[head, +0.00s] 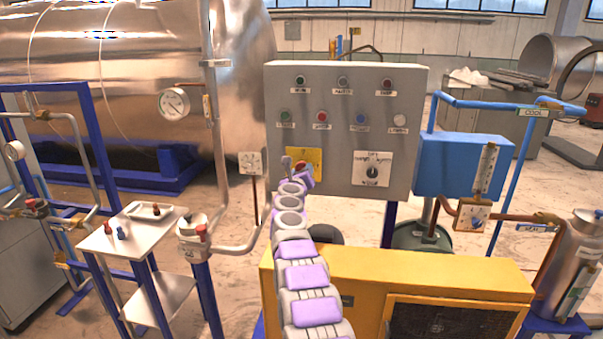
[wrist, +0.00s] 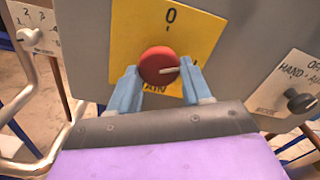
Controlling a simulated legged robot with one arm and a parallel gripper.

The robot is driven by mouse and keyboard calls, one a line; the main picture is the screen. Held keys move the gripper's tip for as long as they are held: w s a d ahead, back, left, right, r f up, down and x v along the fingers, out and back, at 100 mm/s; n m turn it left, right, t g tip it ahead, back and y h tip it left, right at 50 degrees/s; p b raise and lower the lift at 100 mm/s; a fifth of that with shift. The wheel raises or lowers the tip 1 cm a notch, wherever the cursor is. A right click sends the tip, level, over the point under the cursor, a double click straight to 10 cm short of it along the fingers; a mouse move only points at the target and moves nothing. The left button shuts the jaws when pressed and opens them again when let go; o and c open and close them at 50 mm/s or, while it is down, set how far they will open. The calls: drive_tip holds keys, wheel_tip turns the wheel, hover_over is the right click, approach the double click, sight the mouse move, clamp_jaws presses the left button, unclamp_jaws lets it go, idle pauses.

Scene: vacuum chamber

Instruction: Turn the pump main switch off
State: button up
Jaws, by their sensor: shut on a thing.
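The pump main switch is a red round knob (wrist: 158,65) on a yellow plate (wrist: 195,25) with a "0" at the top and lettering below, partly hidden. Its white pointer mark points right, away from the "0". In the wrist view my gripper (wrist: 160,82) has one blue finger on each side of the knob and is shut on it. In the head view the yellow plate (head: 317,158) sits at the lower left of the grey control panel (head: 345,140). My gripper (head: 299,170) reaches it from below and covers part of it.
A white hand/off/auto selector plate with a black knob (wrist: 300,102) is right of the switch. Several buttons are above it on the panel. A yellow machine housing (head: 430,280) stands below. A white tray table (head: 135,232) and pipes are at left, a blue box (head: 465,165) at right.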

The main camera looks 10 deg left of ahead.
drive_tip(key=n+p, duration=0.1)
drive_tip(key=n, duration=0.1)
drive_tip(key=n+p, duration=0.1)
drive_tip(key=n, duration=0.1)
drive_tip(key=shift+a+r+n+p, duration=0.1)
drive_tip(key=shift+r+n+p, duration=0.25)
drive_tip(key=shift+r+n, duration=0.05)
drive_tip(key=n+p, duration=0.4)
drive_tip(key=shift+r, duration=0.1)
drive_tip(key=n+p, duration=0.1)
drive_tip(key=p, duration=0.1)
drive_tip(key=n+p, duration=0.1)
drive_tip(key=n, duration=0.1)
drive_tip(key=shift+f+p, duration=0.25)
drive_tip(key=shift+p, duration=0.15)
drive_tip(key=shift+s+f+n, duration=0.1)
drive_tip(key=shift+n, duration=0.4)
drive_tip(key=shift+a+f+p, duration=0.1)
drive_tip(key=shift+f+p, duration=0.1)
drive_tip(key=shift+p, duration=0.15)
drive_tip(key=o, duration=0.9)
drive_tip(key=shift+a, duration=0.1)
drive_tip(key=shift+o, duration=0.8)
drive_tip(key=shift+r, duration=0.1)
